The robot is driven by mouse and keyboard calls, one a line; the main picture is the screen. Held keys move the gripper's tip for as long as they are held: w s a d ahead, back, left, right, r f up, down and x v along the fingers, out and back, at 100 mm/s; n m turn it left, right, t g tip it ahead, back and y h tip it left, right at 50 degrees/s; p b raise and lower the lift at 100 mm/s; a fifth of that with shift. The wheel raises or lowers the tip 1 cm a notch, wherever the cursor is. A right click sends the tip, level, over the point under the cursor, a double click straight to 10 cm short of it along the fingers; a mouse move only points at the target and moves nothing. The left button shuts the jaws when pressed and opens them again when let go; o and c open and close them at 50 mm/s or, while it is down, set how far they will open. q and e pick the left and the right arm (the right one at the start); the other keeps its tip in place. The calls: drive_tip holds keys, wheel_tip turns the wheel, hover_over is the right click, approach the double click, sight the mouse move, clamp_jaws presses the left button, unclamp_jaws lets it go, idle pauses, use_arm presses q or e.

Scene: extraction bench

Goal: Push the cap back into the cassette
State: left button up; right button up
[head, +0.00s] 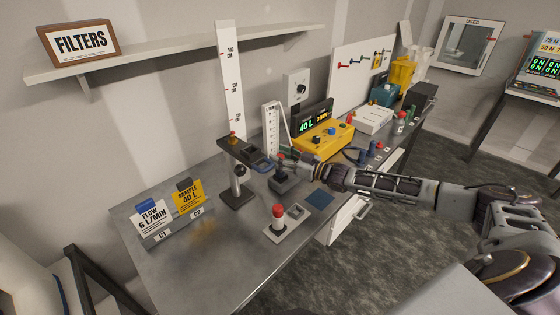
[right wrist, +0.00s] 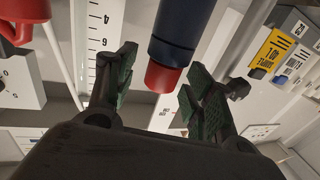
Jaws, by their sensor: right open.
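The cassette, a dark blue cylinder (right wrist: 187,32), runs down from the top of the right wrist view and ends in a red cap (right wrist: 163,77). The cap lies between the spread fingers of my right gripper (right wrist: 156,88), with a gap on both sides. In the head view the small red top (head: 281,157) stands over a dark holder (head: 284,181), and my right gripper (head: 292,168) is beside it. The fingers partly hide the cassette there. I cannot tell how far the cap sits in. My left gripper is not in view.
A grey plate with a red-topped piece (head: 278,212) is in front. A yellow pump box (head: 322,141) and a white flow tube (head: 271,130) are behind. The bench's left front (head: 205,262) is clear.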

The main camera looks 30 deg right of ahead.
sight(281, 156)
drive_tip(key=c, duration=0.8)
drive_tip(key=shift+r, duration=0.1)
drive_tip(key=shift+r+b, duration=0.3)
drive_tip(key=shift+r, duration=4.6)
